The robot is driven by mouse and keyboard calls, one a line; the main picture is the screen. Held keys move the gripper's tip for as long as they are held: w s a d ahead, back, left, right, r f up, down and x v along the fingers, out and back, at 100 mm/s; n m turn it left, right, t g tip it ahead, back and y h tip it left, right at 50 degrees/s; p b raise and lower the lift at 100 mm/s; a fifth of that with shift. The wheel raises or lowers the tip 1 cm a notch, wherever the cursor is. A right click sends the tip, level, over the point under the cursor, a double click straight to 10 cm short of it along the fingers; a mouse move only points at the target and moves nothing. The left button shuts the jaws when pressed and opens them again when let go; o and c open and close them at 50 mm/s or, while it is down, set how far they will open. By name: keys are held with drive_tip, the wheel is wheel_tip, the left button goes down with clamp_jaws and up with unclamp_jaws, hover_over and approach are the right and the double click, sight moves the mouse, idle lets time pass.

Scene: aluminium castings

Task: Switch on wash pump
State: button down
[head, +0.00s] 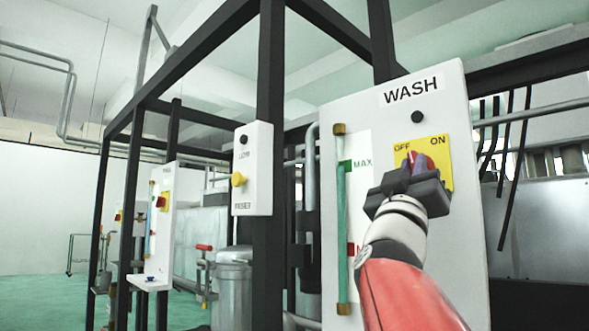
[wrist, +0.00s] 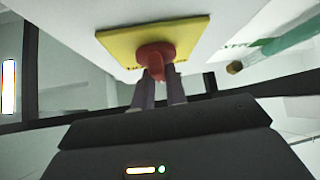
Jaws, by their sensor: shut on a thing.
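The white WASH panel (head: 455,240) stands at the right in the head view. It bears a yellow switch plate (head: 443,170) marked OFF at the left and ON at the right. The red switch knob (head: 424,161) sits on the plate, partly hidden by my gripper (head: 412,166). In the wrist view the red knob (wrist: 157,55) stands out from the yellow plate (wrist: 190,32), and the fingers of my gripper (wrist: 160,82) are shut on it. I cannot tell which mark the knob points to.
A level gauge (head: 341,230) with MAX and a red lower mark is left of the switch on the panel. A black frame post (head: 270,150) carries a white reset box (head: 251,200) with a yellow button. Green floor lies far left.

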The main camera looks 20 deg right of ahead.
drive_tip(key=m+g+h, duration=0.1)
drive_tip(key=m+g, duration=0.3)
drive_tip(key=m+g+h, duration=0.2)
drive_tip(key=m+g, duration=0.1)
drive_tip(key=m, duration=0.1)
drive_tip(key=shift+w+a+r+m+g+p, duration=0.1)
drive_tip(key=shift+w+m+g+p, duration=0.1)
drive_tip(key=shift+m+g+p, duration=0.65)
drive_tip(key=shift+m+g, duration=3.45)
drive_tip(key=shift+m, duration=0.3)
drive_tip(key=shift+m+g, duration=0.4)
drive_tip(key=c, duration=1.4)
unclamp_jaws()
drive_tip(key=shift+c, duration=0.2)
drive_tip(key=b+v, duration=0.1)
drive_tip(key=v, duration=0.6)
drive_tip(key=shift+a+b, duration=0.35)
drive_tip(key=shift+a, duration=0.1)
